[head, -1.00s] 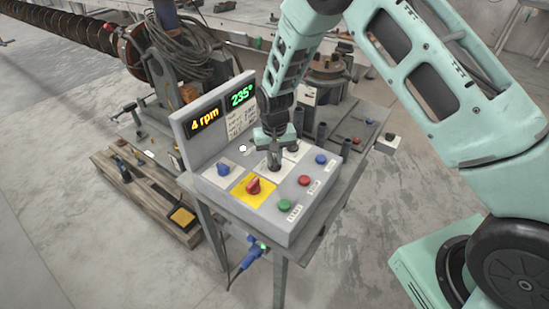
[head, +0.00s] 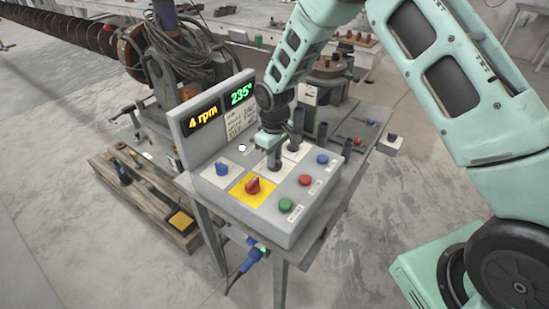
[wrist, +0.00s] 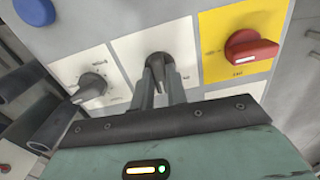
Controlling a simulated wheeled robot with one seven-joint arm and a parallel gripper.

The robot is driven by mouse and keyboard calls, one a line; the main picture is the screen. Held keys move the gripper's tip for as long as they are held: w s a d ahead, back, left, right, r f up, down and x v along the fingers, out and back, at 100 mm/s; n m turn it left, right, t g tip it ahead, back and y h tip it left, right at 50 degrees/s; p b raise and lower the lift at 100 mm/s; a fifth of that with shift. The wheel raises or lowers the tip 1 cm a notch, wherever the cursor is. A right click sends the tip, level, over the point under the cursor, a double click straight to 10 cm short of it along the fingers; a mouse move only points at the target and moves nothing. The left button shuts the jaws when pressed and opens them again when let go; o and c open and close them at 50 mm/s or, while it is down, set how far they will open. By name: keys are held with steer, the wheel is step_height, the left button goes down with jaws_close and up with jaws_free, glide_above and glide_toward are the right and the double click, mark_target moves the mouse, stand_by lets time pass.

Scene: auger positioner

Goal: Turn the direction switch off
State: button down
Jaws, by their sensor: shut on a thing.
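The control box (head: 240,203) stands on a metal stand, its sloped face carrying several switches and buttons. My gripper (head: 274,166) reaches down onto a dark switch knob on a white plate in the middle of the face. In the wrist view, my gripper's fingers (wrist: 162,88) are closed around this dark switch knob (wrist: 155,63), whose tip shows between them. The fingers hide part of the knob and its plate. Its label is too small to read, so I cannot confirm from text that it is the direction switch.
Green (head: 286,205), red (head: 305,180) and blue (head: 322,159) buttons line the right edge. The upright display panel (head: 212,118) reads 4 rpm and 235°.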

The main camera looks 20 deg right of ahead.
steer(key=shift+n, duration=0.3)
steer(key=c, duration=1.4)
jaws_free()
step_height(320, 180, up, 18)
steer(key=b, duration=0.3)
steer(key=shift+f, duration=0.25)
steer(key=s+a+r, duration=0.1)
steer(key=s+a, duration=0.3)
steer(key=s, duration=0.4)
steer(key=s+a+r, duration=0.1)
steer(key=s+a, duration=0.3)
steer(key=s, duration=0.4)
steer(key=s+d+f, duration=0.1)
steer(key=s+f, duration=0.1)
steer(key=s, duration=1.5)
steer(key=shift+s+d+n+y, duration=0.3)
steer(key=shift+s+d, duration=0.05)
steer(key=shift+d, duration=0.05)
